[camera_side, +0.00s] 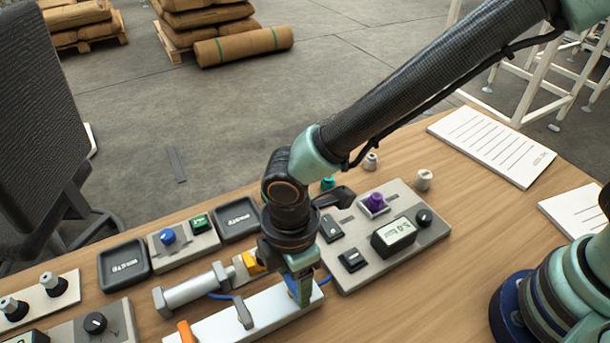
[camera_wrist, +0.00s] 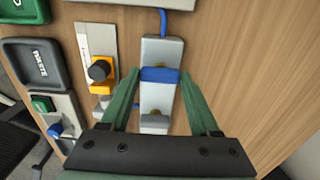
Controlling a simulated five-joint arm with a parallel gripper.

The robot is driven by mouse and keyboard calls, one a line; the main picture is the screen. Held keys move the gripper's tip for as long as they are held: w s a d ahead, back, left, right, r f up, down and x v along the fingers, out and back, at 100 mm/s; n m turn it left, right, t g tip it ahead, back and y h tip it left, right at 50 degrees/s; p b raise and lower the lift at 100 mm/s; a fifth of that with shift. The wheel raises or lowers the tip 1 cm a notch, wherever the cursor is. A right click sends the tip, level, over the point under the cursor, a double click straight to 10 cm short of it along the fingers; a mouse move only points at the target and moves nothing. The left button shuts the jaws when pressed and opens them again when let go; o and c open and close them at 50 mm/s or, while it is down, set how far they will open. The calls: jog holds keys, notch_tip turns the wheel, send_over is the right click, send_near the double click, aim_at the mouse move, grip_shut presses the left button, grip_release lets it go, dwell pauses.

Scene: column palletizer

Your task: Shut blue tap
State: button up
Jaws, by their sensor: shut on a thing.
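The blue tap (camera_wrist: 160,75) shows in the wrist view as a blue handle lying crosswise over a pale grey block (camera_wrist: 158,103). My gripper (camera_side: 300,288) is low over the right end of that block (camera_side: 265,312) in the side view. Its two green fingers are on either side of the blue handle, shut on it. In the side view the gripper hides most of the tap. An orange lever (camera_side: 186,332) stands at the left end of the same block.
A grey cylinder (camera_side: 193,290) and a yellow piece (camera_side: 252,262) lie behind the block. A control panel with a display (camera_side: 395,233) is to the right. Black trays (camera_side: 124,265) and a panel with a blue knob (camera_side: 168,237) stand along the far edge.

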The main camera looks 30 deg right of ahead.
aim_at(294, 284)
dwell(0.4)
jog(key=o, duration=1.4)
jog(key=shift+c, duration=0.2)
jog(key=shift+r, duration=0.1)
notch_tip(294, 284, up, 12)
jog(key=w+d+r+m+t+y, duration=0.1)
jog(key=w+d+r+m, duration=0.35)
jog(key=d, duration=0.45)
jog(key=d+r+m+t, duration=0.1)
jog(key=d+m+t, duration=0.1)
jog(key=d+m, duration=0.4)
jog(key=s+d+r+m+t+h, duration=0.1)
jog(key=d+m, duration=0.6)
jog(key=d, duration=1)
jog(key=shift+s+d+r+t, duration=0.3)
jog(key=shift+r+t, duration=0.35)
jog(key=shift+t, duration=0.15)
